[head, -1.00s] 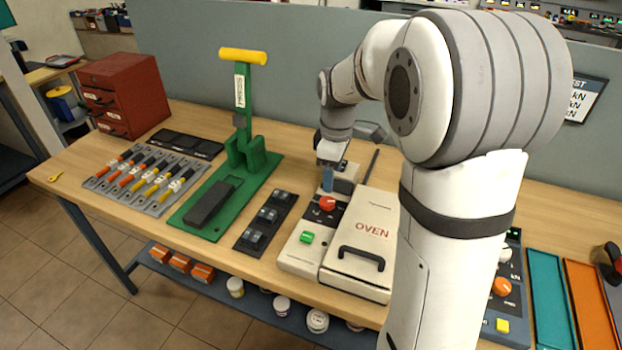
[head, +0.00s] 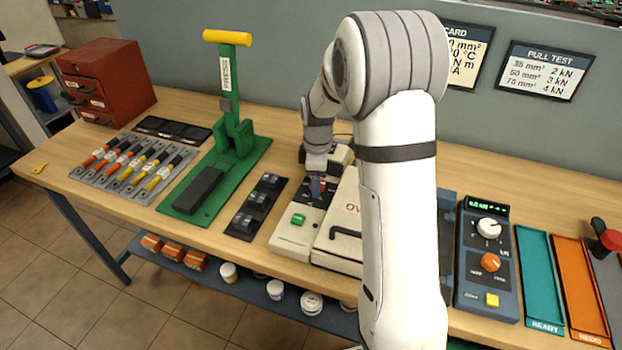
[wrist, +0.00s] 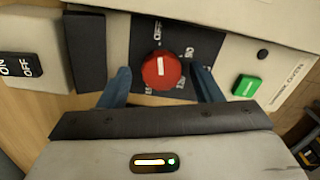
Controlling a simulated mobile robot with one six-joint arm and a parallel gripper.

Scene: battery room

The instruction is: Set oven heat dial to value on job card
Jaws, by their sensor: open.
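The red heat dial (wrist: 161,71) sits on a dark scale plate (wrist: 186,40) in the wrist view. Its white pointer line runs roughly up and down in that view; the scale numbers are partly covered and not clearly readable. My gripper (wrist: 161,76) is open, with one blue finger on each side of the dial; I cannot tell whether they touch it. In the head view my gripper (head: 317,188) is down at the oven's control panel, hiding most of the dial. The oven (head: 338,246) is partly behind my arm. The job card (head: 465,50) is partly hidden by my arm; its full values are unreadable.
A green button (wrist: 246,86) is beside the dial on the oven panel. An ON/OFF switch (wrist: 20,66) is at the wrist view's left. The green press (head: 215,180) stands left of the oven. A tester with knobs (head: 487,260) stands right of my arm.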

